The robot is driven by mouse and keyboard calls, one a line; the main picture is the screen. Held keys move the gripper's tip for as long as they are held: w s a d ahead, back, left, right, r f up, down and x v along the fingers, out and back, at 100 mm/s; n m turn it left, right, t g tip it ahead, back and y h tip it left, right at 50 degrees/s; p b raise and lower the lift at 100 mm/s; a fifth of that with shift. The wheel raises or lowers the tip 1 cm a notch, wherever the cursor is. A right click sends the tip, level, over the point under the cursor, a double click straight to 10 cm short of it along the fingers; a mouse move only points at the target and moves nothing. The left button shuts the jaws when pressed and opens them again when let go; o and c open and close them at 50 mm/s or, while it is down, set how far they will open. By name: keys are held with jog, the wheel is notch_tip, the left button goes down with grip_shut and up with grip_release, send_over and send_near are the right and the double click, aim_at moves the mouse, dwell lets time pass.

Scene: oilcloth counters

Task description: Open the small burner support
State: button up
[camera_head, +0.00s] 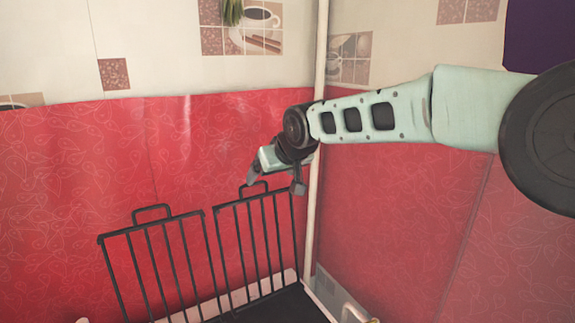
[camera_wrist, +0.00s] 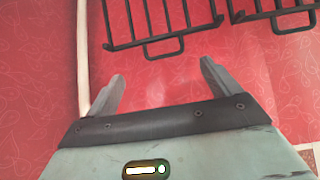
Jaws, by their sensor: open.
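Two black wire burner supports stand raised, nearly upright, in front of the red wall. The right support (camera_head: 236,203) has a small handle loop on its top bar; it also shows in the wrist view (camera_wrist: 150,38), with its handle pointing down there. The left support (camera_head: 150,226) stands beside it and shows partly at the top right of the wrist view (camera_wrist: 275,15). I cannot tell for sure which one is the small one. My gripper (camera_head: 274,184) is open and empty by the top of the right support. In the wrist view its fingers (camera_wrist: 162,72) are apart from the handle.
A pale vertical pipe (camera_head: 316,150) runs down the wall corner, close to my gripper. The red wall (camera_head: 60,170) is behind the supports. A dark stove surface (camera_head: 280,308) lies below them. A metal fitting (camera_head: 355,308) shows at the bottom right.

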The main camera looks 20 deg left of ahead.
jog(key=b+v, duration=0.3)
jog(key=v, duration=0.6)
jog(key=shift+d+r+b, duration=0.2)
jog(key=shift+r+b, duration=0.05)
jog(key=shift+b, duration=0.1)
jog(key=shift+s, duration=0.1)
